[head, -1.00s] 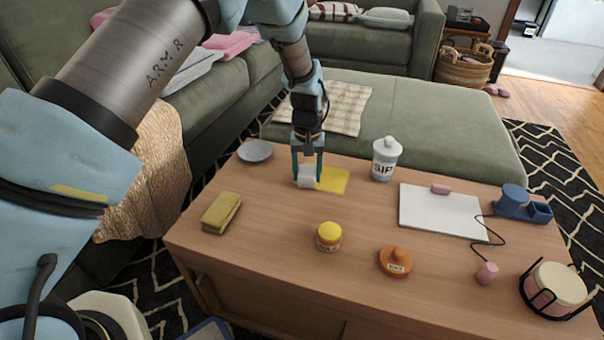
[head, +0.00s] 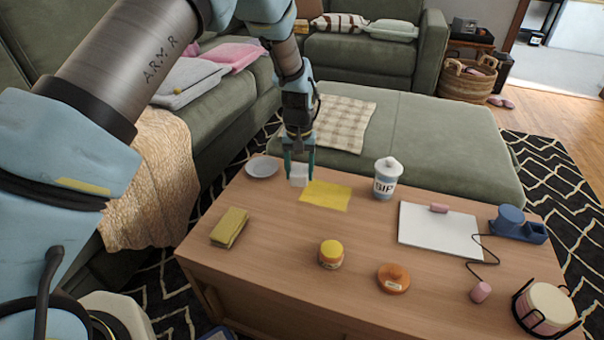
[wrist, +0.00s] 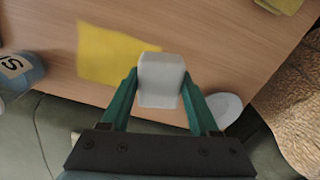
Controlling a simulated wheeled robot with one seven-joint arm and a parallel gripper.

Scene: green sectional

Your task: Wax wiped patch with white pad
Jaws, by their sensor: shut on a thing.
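My gripper (head: 299,172) is shut on the white pad (head: 299,180), a small pale block between its green fingers. The wrist view shows the pad (wrist: 160,82) held at the fingertips. The yellow patch (head: 326,196) lies flat on the wooden table, just right of the pad in the head view. In the wrist view the patch (wrist: 112,55) is left of the pad, which overlaps its edge in the picture. I cannot tell whether the pad touches the table. A round yellow-topped jar (head: 331,254) and an orange round tin (head: 393,278) stand nearer the front.
A pale saucer (head: 262,168) sits left of my gripper, and a white-lidded cup (head: 386,178) stands right of the patch. A yellow sponge-like block (head: 230,228) lies front left. A white board (head: 438,231), a blue holder (head: 518,225) and a corded pink piece (head: 480,292) occupy the right side.

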